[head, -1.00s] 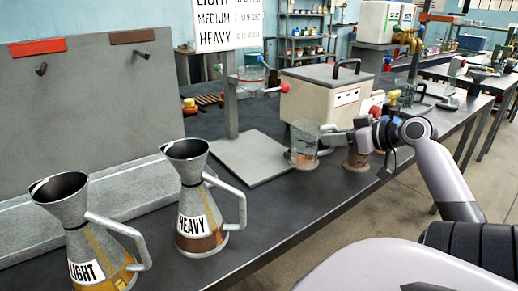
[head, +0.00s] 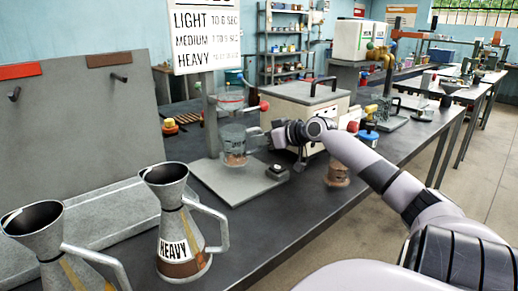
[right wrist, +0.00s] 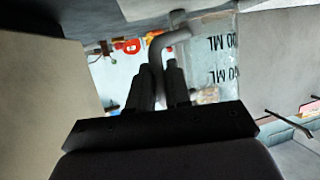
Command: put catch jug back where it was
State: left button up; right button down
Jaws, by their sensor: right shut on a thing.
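The catch jug (head: 233,147) is a clear glass jug with some brownish oil in its bottom. It is over the grey base plate (head: 222,188) of the stand, below the stand's clear upper cup (head: 230,98). I cannot tell whether its bottom touches the plate. My right gripper (head: 266,138) is shut on the jug's handle, on the jug's right side. In the right wrist view, the fingers (right wrist: 156,88) are around the grey handle (right wrist: 165,42), and the jug's glass (right wrist: 214,62) shows "ML" markings. My left gripper is not in view.
HEAVY (head: 183,235) and another metal can (head: 70,270) stand at the front left. A beige box (head: 300,108) is behind my right gripper. A small brown-filled beaker (head: 337,173) stands at the bench's right edge, below my arm. A dark block (head: 278,172) is on the plate's right corner.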

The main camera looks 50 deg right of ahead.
aim_at(259, 149)
jog(key=shift+w+d+r, duration=0.1)
jog(key=shift+w, duration=0.35)
jog(key=shift+f, duration=1.8)
jog(key=shift+f, duration=0.1)
jog(key=c, duration=1.1)
grip_release()
jog(key=shift+o, duration=0.2)
jog(key=v, duration=1.2)
